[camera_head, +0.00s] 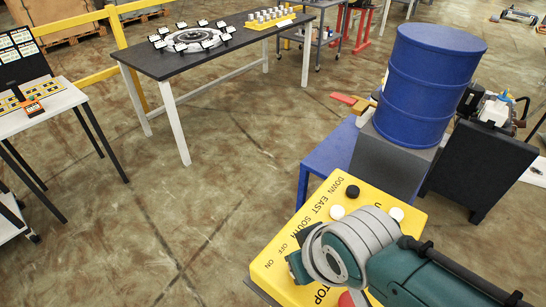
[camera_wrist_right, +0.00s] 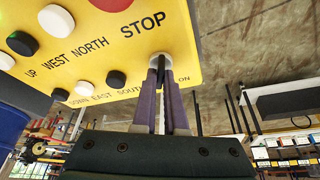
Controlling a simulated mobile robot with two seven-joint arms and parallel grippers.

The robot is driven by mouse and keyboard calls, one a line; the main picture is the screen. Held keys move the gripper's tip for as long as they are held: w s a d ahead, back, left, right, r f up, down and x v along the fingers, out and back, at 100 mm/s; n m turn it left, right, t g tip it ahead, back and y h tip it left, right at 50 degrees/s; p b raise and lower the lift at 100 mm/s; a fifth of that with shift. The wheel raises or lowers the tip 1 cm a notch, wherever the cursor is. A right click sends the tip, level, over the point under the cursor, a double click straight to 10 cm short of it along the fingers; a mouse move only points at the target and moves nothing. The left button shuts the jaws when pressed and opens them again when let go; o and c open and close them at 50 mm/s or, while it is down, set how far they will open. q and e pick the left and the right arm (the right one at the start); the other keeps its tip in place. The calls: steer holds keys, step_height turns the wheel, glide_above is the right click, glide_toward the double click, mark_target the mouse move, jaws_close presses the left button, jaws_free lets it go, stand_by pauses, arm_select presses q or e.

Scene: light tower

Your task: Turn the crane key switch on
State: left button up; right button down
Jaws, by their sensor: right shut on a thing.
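The yellow crane control box (camera_head: 318,208) is at the lower middle of the head view, and its face fills the upper left of the wrist view (camera_wrist_right: 100,45). The key switch (camera_wrist_right: 160,61) sits near the box's edge, with a round light collar. My right gripper (camera_wrist_right: 161,72) is shut on the switch's dark key, one purple finger on each side. The "ON" label shows to the right of the fingers; the fingers seem to cover "OFF" in the wrist view. In the head view my right wrist hides the switch. My left gripper is not in view.
The box has black and white push buttons (camera_wrist_right: 57,20) and a red stop button (camera_wrist_right: 111,3) close by. A blue drum (camera_head: 425,85) stands on a grey block behind the box. A dark table (camera_head: 200,60) and open floor lie to the left.

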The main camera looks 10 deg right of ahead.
mark_target(307, 291)
steer(key=shift+m, duration=0.5)
steer(key=c, duration=1)
jaws_free()
steer(key=shift+o, duration=0.2)
steer(key=shift+s+r+p, duration=0.1)
steer(key=shift+r+p, duration=0.2)
steer(key=p+v, duration=0.3)
steer(key=v, duration=0.6)
steer(key=shift+r, duration=0.15)
steer(key=shift+s, duration=0.1)
